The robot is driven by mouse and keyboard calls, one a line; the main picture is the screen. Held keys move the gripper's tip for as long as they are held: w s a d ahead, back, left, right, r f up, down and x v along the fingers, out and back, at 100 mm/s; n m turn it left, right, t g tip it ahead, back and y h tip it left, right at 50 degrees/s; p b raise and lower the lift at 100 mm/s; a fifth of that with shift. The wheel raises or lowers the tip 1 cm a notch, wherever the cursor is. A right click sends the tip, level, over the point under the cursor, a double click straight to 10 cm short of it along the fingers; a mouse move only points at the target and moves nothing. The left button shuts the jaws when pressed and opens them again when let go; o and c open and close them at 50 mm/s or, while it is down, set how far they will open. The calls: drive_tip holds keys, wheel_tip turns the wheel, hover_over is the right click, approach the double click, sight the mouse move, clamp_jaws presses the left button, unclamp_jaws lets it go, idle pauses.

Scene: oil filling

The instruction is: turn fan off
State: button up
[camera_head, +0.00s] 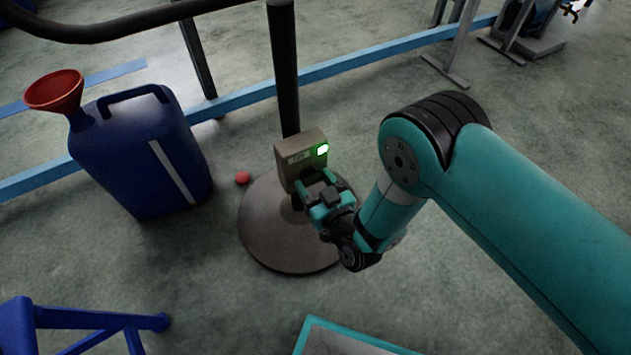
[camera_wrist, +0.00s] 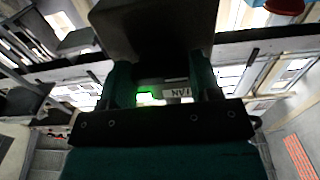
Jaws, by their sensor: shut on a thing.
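The fan's control box (camera_head: 290,152) is a beige-grey box on a dark pole, with a lit green light (camera_head: 322,149) and a small label on its front. My gripper (camera_head: 314,184) is at the lower front of this box, its jaws shut on the fan switch, which the fingers mostly hide in the head view. In the wrist view, my gripper (camera_wrist: 161,88) has one finger on each side. Between them the FAN label (camera_wrist: 178,93) appears upside down, next to the green glow (camera_wrist: 148,97). A dark block covers the upper middle there.
The pole stands on a round grey base (camera_head: 265,235). A blue canister (camera_head: 125,150) with a red funnel (camera_head: 55,91) stands at left, and a small red ball-like thing (camera_head: 243,178) lies between. A blue frame (camera_head: 85,320) and a teal-edged surface (camera_head: 345,340) are in front.

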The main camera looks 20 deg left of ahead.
drive_tip(key=shift+s+f, duration=0.1)
drive_tip(key=shift+s, duration=0.05)
drive_tip(key=o, duration=0.9)
drive_tip(key=shift+a, duration=0.1)
drive_tip(key=shift+c, duration=0.2)
drive_tip(key=shift+o, duration=0.3)
drive_tip(key=p+v, duration=1.7)
drive_tip(key=shift+s+p, duration=0.2)
drive_tip(key=shift+p, duration=0.1)
